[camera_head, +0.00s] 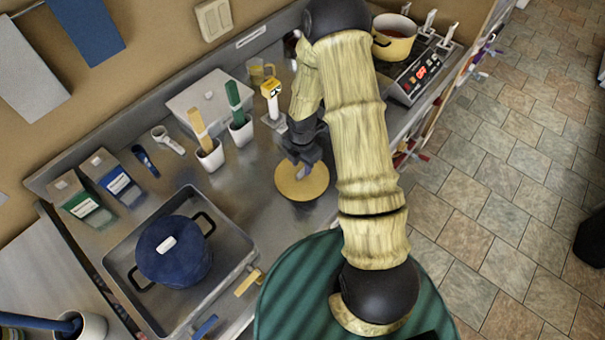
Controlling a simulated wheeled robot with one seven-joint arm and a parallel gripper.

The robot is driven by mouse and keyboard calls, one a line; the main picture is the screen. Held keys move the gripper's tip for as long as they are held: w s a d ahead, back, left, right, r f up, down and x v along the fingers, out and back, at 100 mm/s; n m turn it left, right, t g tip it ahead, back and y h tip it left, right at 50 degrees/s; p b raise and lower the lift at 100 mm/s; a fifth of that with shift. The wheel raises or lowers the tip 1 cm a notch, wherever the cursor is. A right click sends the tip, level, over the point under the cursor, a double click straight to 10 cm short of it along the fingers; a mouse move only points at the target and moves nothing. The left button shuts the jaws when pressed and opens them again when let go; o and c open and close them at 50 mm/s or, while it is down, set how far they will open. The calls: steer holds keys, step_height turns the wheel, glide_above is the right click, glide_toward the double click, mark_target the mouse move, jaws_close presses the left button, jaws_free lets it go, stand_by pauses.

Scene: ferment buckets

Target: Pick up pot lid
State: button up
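A round yellow pot lid (308,188) lies on the steel counter, or just above it, near the middle of the picture. A small light-grey knob seems to show at its centre. My gripper (303,163) is dark grey and points down at the middle of the lid, with its fingers at or very close to the knob. I cannot tell whether the fingers are closed on the knob. A yellow pot (396,49) without a lid stands at the upper right, with reddish contents.
A blue lidded pot (173,258) stands in a steel tray (222,275) at lower left. White holders with a green (235,100) and a tan-handled tool (199,128) stand left of my gripper.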

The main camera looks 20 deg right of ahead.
mark_target(302, 171)
steer(key=shift+f+p, duration=0.35)
steer(key=shift+f, duration=1.15)
steer(key=shift+s, duration=0.1)
jaws_close()
